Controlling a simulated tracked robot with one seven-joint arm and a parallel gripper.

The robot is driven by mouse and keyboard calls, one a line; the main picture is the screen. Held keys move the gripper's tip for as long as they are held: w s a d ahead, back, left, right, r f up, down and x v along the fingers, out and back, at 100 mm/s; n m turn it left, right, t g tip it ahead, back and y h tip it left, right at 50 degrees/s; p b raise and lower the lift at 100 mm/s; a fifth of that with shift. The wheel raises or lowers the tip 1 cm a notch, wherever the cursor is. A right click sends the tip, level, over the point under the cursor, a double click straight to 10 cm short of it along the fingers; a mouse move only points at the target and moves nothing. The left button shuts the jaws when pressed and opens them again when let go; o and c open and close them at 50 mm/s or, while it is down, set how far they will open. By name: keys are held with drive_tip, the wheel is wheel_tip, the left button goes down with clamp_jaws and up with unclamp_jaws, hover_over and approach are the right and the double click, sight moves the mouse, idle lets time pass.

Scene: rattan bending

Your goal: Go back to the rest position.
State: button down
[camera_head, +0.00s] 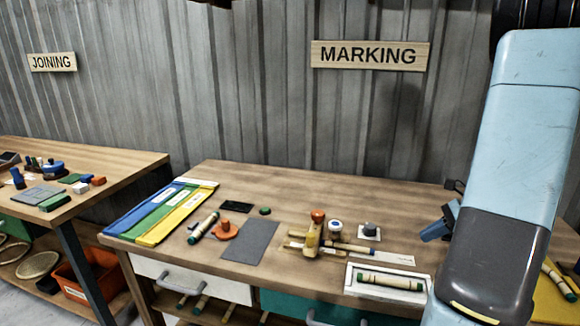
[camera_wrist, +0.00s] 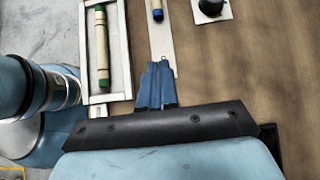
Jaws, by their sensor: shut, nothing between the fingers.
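My gripper (camera_wrist: 157,82) shows in the wrist view with its blue fingers together and nothing between them. In the head view its blue fingers (camera_head: 432,232) show at the right, over the right part of the marking table (camera_head: 225,184), partly hidden by my arm. A white tray (camera_head: 352,290) at the table's front holds a rattan piece (camera_head: 392,281) with green ends. In the wrist view that rattan piece (camera_wrist: 102,45) lies left of my fingers, apart from them. The fingertips overlap the end of a pale strip (camera_wrist: 162,45); I cannot tell the height between them.
The marking table also holds coloured folders (camera_head: 165,211), a grey sheet (camera_head: 250,243), an orange-topped tool (camera_head: 314,232) and a dark-knobbed block (camera_head: 370,231). Drawers (camera_head: 185,283) are below. The joining table (camera_head: 120,160) stands at left. A corrugated wall (camera_head: 230,90) is behind.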

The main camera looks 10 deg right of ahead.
drive_tip(key=s+a+r+n+t+h, duration=0.1)
drive_tip(key=s+a+r+n+h, duration=0.3)
drive_tip(key=a+r+n, duration=0.6)
drive_tip(key=s+a+r+n+t+h, duration=0.1)
drive_tip(key=s+a+r+n+h, duration=0.3)
drive_tip(key=s+a+r+n, duration=0.5)
drive_tip(key=a+r+n, duration=0.1)
drive_tip(key=a+n, duration=0.2)
drive_tip(key=a, duration=0.1)
drive_tip(key=shift+a+r+n, duration=0.4)
